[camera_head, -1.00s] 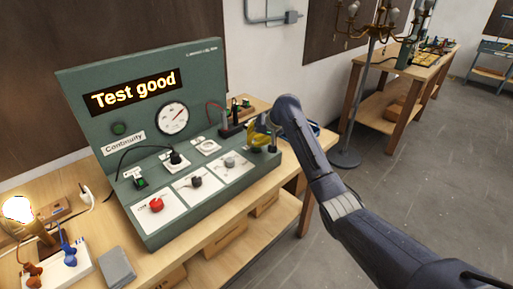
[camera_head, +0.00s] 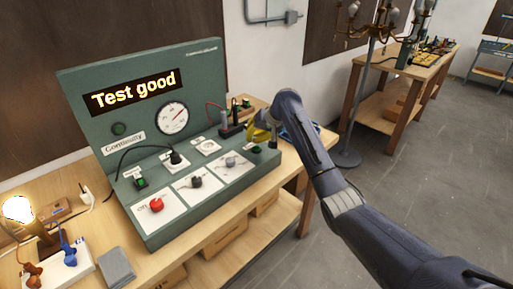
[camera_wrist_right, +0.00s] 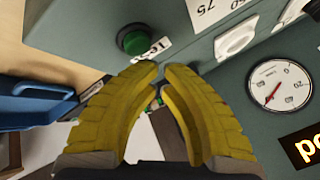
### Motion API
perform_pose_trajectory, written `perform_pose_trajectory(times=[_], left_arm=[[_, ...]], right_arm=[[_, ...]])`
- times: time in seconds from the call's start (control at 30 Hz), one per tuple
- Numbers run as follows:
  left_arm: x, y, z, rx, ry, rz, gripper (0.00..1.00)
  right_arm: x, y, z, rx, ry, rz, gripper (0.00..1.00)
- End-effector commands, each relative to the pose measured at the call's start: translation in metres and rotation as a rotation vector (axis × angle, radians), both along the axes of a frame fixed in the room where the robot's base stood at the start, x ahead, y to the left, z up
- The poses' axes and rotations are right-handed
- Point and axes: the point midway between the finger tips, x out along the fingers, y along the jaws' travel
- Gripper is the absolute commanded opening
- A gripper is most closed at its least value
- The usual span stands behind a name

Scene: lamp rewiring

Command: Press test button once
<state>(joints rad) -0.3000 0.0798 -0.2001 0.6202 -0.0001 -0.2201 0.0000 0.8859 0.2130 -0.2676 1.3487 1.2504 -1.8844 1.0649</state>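The test button is a round green button with a dark surround (camera_wrist_right: 133,40) beside a white label that begins "Te" in the right wrist view. In the head view it is a small dark green button (camera_head: 256,149) at the right end of the green test panel (camera_head: 100,90). My right gripper (camera_wrist_right: 162,68) has yellow fingers with tips almost together and nothing between them. The tips are close to the button but apart from it in the wrist view. In the head view the gripper (camera_head: 260,135) hangs by the panel's right end. The display (camera_head: 134,92) reads "Test good". My left gripper is out of view.
The panel carries a round gauge (camera_head: 172,118), a red knob (camera_head: 156,205) and a plugged black lead (camera_head: 174,158). A blue tray (camera_wrist_right: 35,105) lies beside the panel. A lit bulb (camera_head: 18,209) stands at the left. Floor space is open at the right.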

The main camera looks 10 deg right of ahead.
Motion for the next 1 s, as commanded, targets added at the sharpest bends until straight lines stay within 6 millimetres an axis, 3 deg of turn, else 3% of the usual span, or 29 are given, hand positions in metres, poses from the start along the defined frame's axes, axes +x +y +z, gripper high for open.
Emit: perform_pose_trajectory(times=[0.53, 1.0], left_arm=[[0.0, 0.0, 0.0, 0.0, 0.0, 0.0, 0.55], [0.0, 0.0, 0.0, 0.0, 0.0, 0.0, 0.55]], right_arm=[[0.0, 0.0, 0.043, -0.001, -0.003, 0.001, 0.0], [0.0, 0.0, 0.049, 0.001, -0.001, 0.0, 0.0]])
